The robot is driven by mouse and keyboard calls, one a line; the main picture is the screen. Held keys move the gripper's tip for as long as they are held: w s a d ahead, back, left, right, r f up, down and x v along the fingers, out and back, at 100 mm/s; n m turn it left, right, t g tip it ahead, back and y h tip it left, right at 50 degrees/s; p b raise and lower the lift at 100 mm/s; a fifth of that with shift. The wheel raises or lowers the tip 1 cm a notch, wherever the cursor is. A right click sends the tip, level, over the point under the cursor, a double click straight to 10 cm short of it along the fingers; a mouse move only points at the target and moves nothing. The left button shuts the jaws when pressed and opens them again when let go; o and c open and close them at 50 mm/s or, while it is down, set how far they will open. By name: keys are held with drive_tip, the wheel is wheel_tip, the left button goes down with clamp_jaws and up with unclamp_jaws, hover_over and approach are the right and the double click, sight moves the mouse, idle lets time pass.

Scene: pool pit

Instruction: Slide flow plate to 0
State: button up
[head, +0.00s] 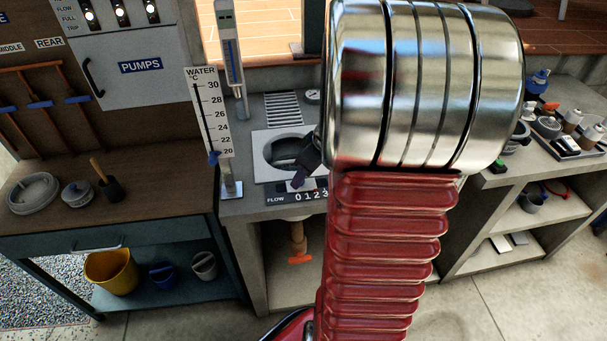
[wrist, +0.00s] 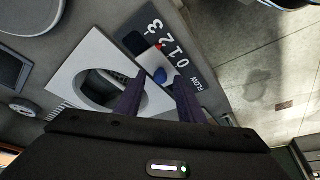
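A small red mark on the tab points near the 2 on the dark FLOW scale (wrist: 182,67), which reads 0 to 3. My gripper (wrist: 161,82) is open; its two dark fingers reach to either side of the knob, with gaps visible. In the head view, the FLOW scale (head: 303,196) shows at the counter's front edge, and my arm hides its right end. The white surround (head: 262,168) shows there too.
A water thermometer board (head: 212,115) stands left of the opening. A wooden bench (head: 140,190) with dishes is at left, and a counter (head: 500,170) with small items at right. An orange-handled valve (head: 299,258) hangs below the flow scale.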

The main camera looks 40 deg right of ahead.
drive_tip(key=shift+f, duration=0.2)
drive_tip(key=shift+c, duration=0.7)
clamp_jaws()
